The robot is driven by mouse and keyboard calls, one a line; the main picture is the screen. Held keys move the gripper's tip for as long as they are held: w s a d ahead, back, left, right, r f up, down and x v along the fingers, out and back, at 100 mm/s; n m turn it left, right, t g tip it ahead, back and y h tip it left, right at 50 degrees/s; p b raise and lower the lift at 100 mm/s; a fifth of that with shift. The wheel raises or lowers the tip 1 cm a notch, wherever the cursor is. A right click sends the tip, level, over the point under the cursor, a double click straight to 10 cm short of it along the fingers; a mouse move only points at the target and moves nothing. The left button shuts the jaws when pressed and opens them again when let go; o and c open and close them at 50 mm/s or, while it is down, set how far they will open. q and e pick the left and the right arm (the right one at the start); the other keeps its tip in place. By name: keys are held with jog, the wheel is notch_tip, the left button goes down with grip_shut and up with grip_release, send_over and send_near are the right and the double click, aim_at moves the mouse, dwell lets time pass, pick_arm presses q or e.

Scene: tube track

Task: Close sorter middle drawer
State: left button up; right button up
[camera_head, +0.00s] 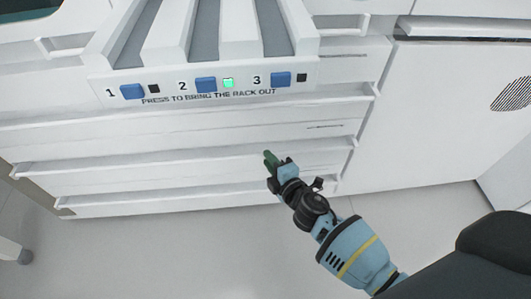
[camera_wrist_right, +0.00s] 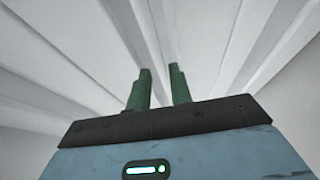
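The white sorter (camera_head: 215,92) stands at the top of the head view, with numbered blue buttons and a green light beside button 2. Below it are stacked wide white drawers with lipped top edges. The middle drawer (camera_head: 120,173) has its lip running across the picture at gripper height; how far it stands out is hard to tell. My right gripper (camera_head: 269,160) is in front of this drawer, right of its centre. In the right wrist view its green fingers (camera_wrist_right: 161,88) are apart with nothing between them, pointing at white drawer faces. Contact cannot be told. My left gripper is not in view.
Another drawer (camera_head: 130,203) lies below and one above (camera_head: 170,134). A white cabinet (camera_head: 440,120) with a round dark grille stands at the right. The pale floor (camera_head: 170,255) in front is clear, apart from a furniture foot (camera_head: 25,257) at lower left.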

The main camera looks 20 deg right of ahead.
jog(key=shift+p+v, duration=0.3)
jog(key=shift+v, duration=1.55)
